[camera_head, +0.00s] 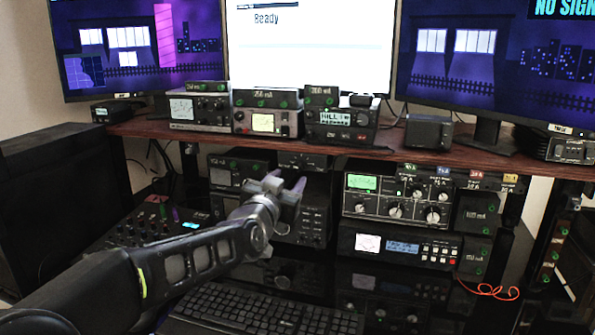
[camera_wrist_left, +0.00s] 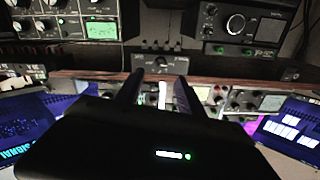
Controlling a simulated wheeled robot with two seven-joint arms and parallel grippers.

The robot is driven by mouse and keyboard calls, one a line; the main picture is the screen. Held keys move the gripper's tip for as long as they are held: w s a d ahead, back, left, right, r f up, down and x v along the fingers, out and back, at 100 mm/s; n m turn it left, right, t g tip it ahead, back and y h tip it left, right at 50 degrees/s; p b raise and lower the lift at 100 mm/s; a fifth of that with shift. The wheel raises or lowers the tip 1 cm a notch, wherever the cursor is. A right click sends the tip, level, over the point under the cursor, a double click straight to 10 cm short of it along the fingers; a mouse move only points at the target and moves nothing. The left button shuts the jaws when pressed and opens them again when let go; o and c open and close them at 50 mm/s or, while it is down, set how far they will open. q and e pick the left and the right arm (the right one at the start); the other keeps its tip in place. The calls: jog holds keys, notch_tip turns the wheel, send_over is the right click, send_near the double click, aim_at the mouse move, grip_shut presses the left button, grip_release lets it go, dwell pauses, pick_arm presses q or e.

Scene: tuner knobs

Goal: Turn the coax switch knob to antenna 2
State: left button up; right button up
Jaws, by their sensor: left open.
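The coax switch looks to be the small dark box (camera_head: 303,160) under the shelf, just behind and above my left gripper in the head view. In the left wrist view, which is upside down, the box (camera_wrist_left: 142,63) shows a round dark knob (camera_wrist_left: 160,62) in its middle. Its position labels are too small to read. My left gripper (camera_head: 287,185) is open and empty. In the left wrist view its two fingers (camera_wrist_left: 158,92) point toward the knob, one on either side of it, and appear apart from it. My right gripper is in neither view.
The wooden shelf (camera_head: 390,147) with several radio boxes runs above the gripper. A tuner (camera_head: 402,192) with several knobs stands to the right. A dark radio (camera_head: 316,212) is behind the gripper. A keyboard (camera_head: 260,309) lies below my left arm.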

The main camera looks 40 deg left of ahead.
aim_at(299, 167)
pick_arm(q)
jog(key=x, duration=0.7)
jog(key=shift+w+a, duration=0.15)
jog(key=shift+w, duration=0.2)
jog(key=shift+c, duration=0.6)
grip_shut()
